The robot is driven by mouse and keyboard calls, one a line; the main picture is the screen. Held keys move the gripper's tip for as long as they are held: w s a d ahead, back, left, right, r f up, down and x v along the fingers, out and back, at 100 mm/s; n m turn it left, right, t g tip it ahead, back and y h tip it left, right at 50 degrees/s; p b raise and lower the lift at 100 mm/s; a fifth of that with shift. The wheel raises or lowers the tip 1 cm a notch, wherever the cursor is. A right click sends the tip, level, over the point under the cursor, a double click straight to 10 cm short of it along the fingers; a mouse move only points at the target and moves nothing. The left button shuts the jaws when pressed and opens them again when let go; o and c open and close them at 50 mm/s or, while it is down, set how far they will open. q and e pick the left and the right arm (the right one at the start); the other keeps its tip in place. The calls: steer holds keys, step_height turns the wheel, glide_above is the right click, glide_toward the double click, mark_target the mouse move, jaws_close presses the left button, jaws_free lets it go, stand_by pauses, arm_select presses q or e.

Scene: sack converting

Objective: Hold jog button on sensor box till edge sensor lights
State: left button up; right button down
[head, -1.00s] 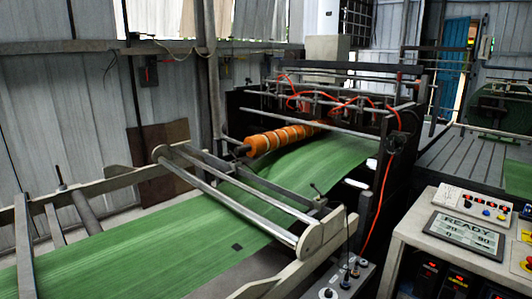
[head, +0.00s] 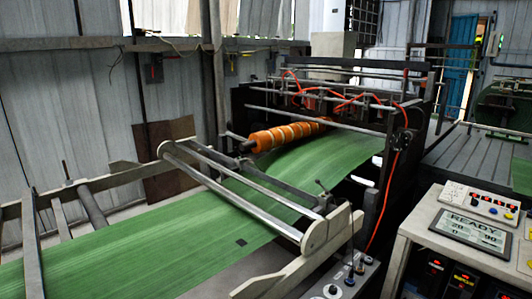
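The sensor box (head: 345,280) is a small grey box at the bottom centre of the head view, beside the guide-roller frame. Its top carries a white round button (head: 331,290) and several dark knobs or switches (head: 355,268). I cannot tell which one is the jog button, and the box's lower part is cut off by the picture edge. The green woven web (head: 190,245) runs under the rollers into the machine, with a small dark mark (head: 241,242) on it. No lit edge sensor can be made out. Neither gripper is in view.
A control console (head: 450,225) at the right has a display reading READY and several coloured buttons. The roller frame (head: 255,205) with pale side plates stands left of the box. An orange roller (head: 285,136) and a red hose (head: 382,200) are farther back.

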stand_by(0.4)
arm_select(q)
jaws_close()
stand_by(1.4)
